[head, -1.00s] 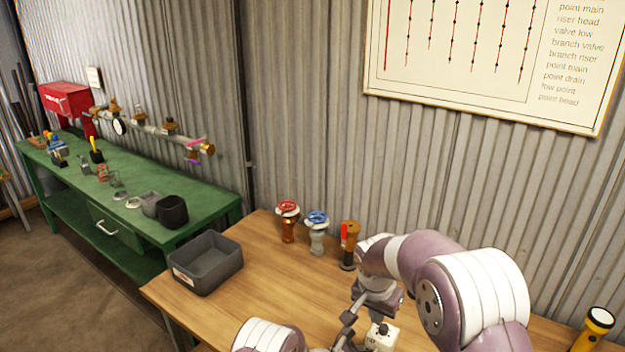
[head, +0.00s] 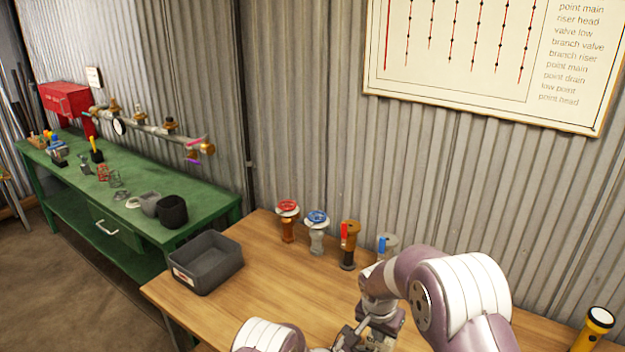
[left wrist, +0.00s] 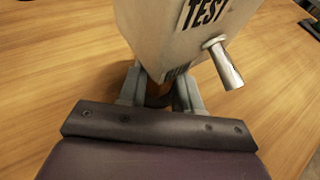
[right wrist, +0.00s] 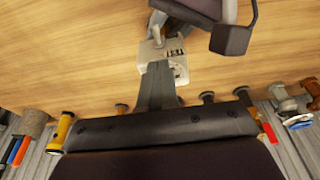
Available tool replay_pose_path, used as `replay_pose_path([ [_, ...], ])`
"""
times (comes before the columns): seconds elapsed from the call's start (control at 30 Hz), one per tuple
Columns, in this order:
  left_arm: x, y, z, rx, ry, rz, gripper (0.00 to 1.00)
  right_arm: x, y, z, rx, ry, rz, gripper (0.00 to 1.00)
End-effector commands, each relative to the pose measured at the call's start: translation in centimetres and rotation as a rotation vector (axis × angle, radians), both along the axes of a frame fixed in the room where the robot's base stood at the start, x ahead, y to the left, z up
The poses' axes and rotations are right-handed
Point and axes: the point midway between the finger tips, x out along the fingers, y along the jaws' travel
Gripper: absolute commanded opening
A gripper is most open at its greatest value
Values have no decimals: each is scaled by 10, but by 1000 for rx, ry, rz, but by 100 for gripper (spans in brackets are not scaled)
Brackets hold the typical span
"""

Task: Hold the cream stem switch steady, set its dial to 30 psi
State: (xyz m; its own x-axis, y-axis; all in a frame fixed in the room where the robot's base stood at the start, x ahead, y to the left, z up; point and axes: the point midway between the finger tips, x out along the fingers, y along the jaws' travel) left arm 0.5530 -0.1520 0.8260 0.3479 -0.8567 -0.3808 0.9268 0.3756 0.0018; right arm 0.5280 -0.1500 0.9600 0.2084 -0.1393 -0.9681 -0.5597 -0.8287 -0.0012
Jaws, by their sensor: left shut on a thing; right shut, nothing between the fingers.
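The cream stem switch (left wrist: 185,35) fills the top of the left wrist view, with a "TEST" label and a silver stem sticking out to the right. My left gripper (left wrist: 160,92) is shut on its lower end. In the right wrist view the switch (right wrist: 153,52) shows a pale dial (right wrist: 180,72) on one face. My right gripper (right wrist: 157,68) is shut and empty, its tips at the switch beside the dial; I cannot tell whether they touch. In the head view my right gripper (head: 374,332) hides most of the switch. The dial's reading is too small to tell.
A grey bin (head: 207,262) is at the left, a yellow flashlight (head: 595,328) at the right. The table between is clear.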

Motion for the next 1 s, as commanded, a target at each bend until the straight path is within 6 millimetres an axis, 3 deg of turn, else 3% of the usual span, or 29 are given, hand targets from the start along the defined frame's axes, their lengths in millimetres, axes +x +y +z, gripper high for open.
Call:
replay_pose_path([
  [1.0,-3,1,-6,9,8,0,0,6,3,0,0,-3,0,0],
])
